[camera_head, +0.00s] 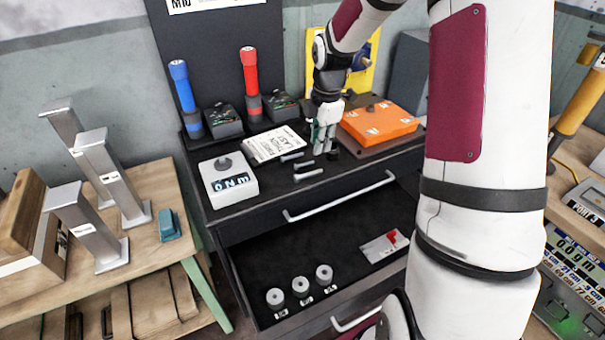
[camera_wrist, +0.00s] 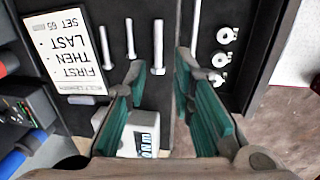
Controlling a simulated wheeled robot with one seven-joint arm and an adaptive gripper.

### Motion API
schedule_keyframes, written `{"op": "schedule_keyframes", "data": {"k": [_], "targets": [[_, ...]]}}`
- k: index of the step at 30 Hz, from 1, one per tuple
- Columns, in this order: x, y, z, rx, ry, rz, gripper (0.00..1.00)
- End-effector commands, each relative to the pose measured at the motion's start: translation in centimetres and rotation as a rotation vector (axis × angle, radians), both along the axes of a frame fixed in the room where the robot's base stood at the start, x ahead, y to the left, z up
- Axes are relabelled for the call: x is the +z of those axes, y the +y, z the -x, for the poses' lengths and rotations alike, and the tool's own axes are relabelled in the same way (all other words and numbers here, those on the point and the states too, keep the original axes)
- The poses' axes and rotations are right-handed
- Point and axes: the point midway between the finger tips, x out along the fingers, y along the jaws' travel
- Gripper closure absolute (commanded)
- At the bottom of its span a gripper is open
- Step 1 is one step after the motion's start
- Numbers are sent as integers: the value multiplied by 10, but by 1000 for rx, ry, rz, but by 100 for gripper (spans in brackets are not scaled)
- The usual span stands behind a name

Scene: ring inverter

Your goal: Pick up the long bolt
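Three silver bolts lie side by side on the dark cabinet top. The longest one (camera_head: 308,174) is nearest the cabinet's front edge. In the wrist view this long bolt (camera_wrist: 158,46) lies beyond the gap between my fingertips, with its head toward me. A middle bolt (camera_wrist: 130,38) and a shorter one (camera_wrist: 104,47) lie to its left there. My gripper (camera_head: 325,150) points down over the cabinet top, beside the bolts' right ends. In the wrist view my gripper (camera_wrist: 160,68) is open, its green pads apart and nothing between them. Its height above the top is hard to tell.
A printed card (camera_head: 275,145) lies behind the bolts; a white button box (camera_head: 228,180) stands left. An orange box (camera_head: 380,122) is close on the gripper's right. The open drawer (camera_head: 330,235) below holds several grey knobs. A drawer handle (camera_wrist: 195,28) runs near the right finger in the wrist view.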

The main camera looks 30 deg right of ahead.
Motion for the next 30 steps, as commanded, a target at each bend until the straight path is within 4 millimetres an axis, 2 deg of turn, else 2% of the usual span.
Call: {"op": "schedule_keyframes", "data": {"k": [3,9,17,25,30], "targets": [[-26,1,-3,-1,5,-2,77],[-57,1,-8,0,3,0,77],[-74,2,-12,-1,2,0,77],[-110,3,-20,-2,3,0,77],[-118,3,-21,-2,1,0,77]]}}
